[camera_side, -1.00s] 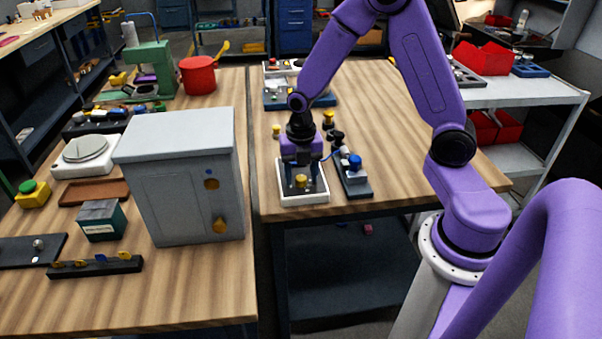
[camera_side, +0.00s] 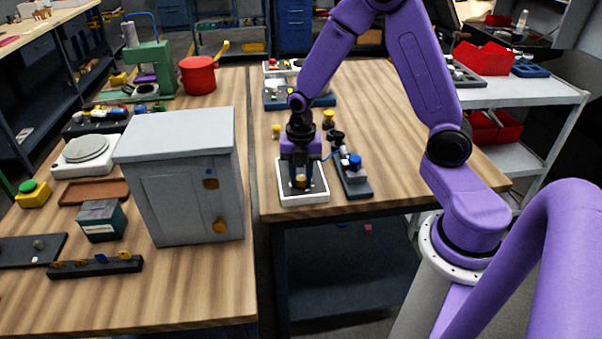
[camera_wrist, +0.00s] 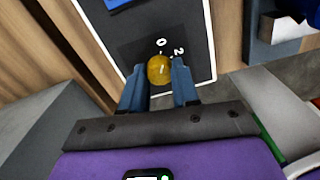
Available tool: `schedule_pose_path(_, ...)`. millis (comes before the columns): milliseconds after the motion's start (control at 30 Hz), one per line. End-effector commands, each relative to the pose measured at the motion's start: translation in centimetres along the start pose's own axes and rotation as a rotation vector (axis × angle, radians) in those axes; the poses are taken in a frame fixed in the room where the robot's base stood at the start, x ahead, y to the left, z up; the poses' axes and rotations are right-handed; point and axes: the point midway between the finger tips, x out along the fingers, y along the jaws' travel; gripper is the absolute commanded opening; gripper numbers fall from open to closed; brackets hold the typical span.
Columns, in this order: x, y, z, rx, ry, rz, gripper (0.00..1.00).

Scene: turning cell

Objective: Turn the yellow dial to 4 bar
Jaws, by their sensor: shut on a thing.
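The yellow dial (camera_wrist: 160,70) sits on a dark panel with a white rim (camera_wrist: 209,45), with the white marks "0" and "2" beside it in the wrist view. Other marks are hidden or out of view. My gripper (camera_wrist: 159,78) is shut on the dial, one finger on each side of it. In the side view my gripper (camera_side: 300,176) points straight down over the panel (camera_side: 318,197) near the table's front edge, and the dial is mostly hidden by the fingers. I cannot make out a pointer on the dial.
A dark base with a blue-topped fitting (camera_side: 354,162) stands close to the right of the panel. A grey cabinet (camera_side: 185,180) stands to the left, across the gap between tables. A small yellow-topped part (camera_side: 328,118) stands behind. The table's right side is clear.

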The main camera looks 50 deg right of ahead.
Motion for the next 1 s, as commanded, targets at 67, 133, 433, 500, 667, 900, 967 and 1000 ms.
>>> schedule_pose_path(67,-0.04,0.01,0.0,0.063,0.0,0.0,0.0)
schedule_pose_path(133,-0.05,0.04,0.0,0.125,0.0,0.001,0.0)
schedule_pose_path(433,-0.05,0.0,0.01,0.411,0.0,0.0,0.0)
schedule_pose_path(500,-0.05,0.02,0.01,0.477,0.0,0.001,0.0)
schedule_pose_path(667,-0.07,0.02,0.04,0.63,0.0,0.002,0.0)
schedule_pose_path(900,-0.08,0.02,0.07,0.858,0.0,0.002,0.0)
schedule_pose_path(967,-0.07,0.01,0.05,0.915,0.0,0.001,0.0)
schedule_pose_path(1000,-0.06,0.0,0.05,0.953,0.0,0.001,0.0)
